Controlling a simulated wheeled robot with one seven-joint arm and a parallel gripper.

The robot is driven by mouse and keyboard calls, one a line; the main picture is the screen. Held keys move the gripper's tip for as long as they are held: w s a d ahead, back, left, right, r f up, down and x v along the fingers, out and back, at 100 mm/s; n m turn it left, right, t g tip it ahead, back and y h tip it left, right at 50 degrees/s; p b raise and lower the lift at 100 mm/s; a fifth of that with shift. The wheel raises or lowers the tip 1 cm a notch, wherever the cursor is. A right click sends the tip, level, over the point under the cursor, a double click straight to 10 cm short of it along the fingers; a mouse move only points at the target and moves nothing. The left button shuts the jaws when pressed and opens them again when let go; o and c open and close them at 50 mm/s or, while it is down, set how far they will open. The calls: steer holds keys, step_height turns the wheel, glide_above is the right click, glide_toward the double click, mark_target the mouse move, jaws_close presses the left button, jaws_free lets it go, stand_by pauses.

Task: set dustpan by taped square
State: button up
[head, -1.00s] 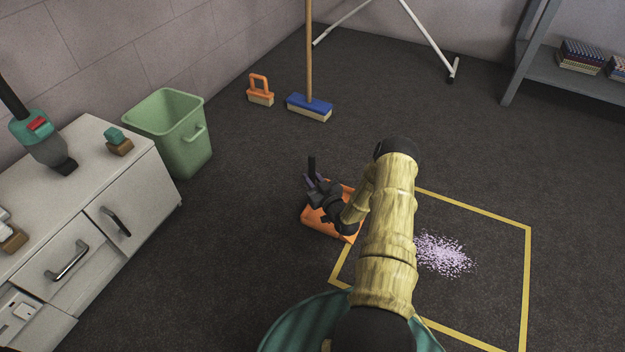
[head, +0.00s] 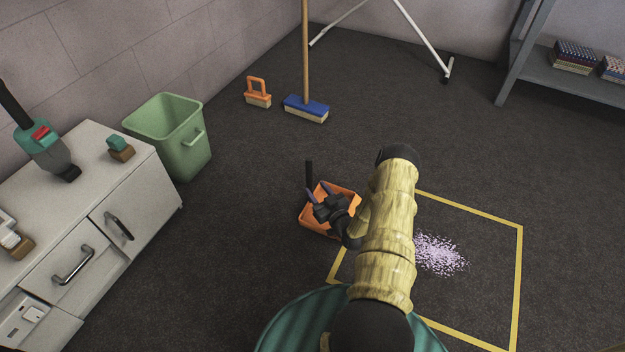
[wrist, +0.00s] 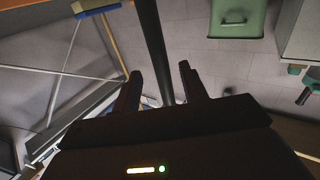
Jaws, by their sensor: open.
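The orange dustpan (head: 344,190) sits on the floor just outside the upper left side of the yellow taped square (head: 470,207). Its black upright handle (head: 309,173) rises at its left side. My gripper (head: 319,191) is over the pan, close to the handle, and hides part of the tray. In the wrist view the dark handle (wrist: 152,45) runs down toward the space between the two spread fingers of my gripper (wrist: 160,73). The fingers are open, with gaps beside the handle.
Pale purple litter (head: 440,256) lies inside the square. A green bin (head: 170,140) and a white cabinet (head: 128,205) stand left. A blue broom (head: 306,108) and an orange-handled brush (head: 257,93) are by the wall. Floor between bin and dustpan is clear.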

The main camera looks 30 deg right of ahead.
steer(key=s+p, duration=0.3)
steer(key=s, duration=0.3)
steer(key=shift+s+d, duration=0.25)
steer(key=shift+s, duration=0.1)
stand_by(1.2)
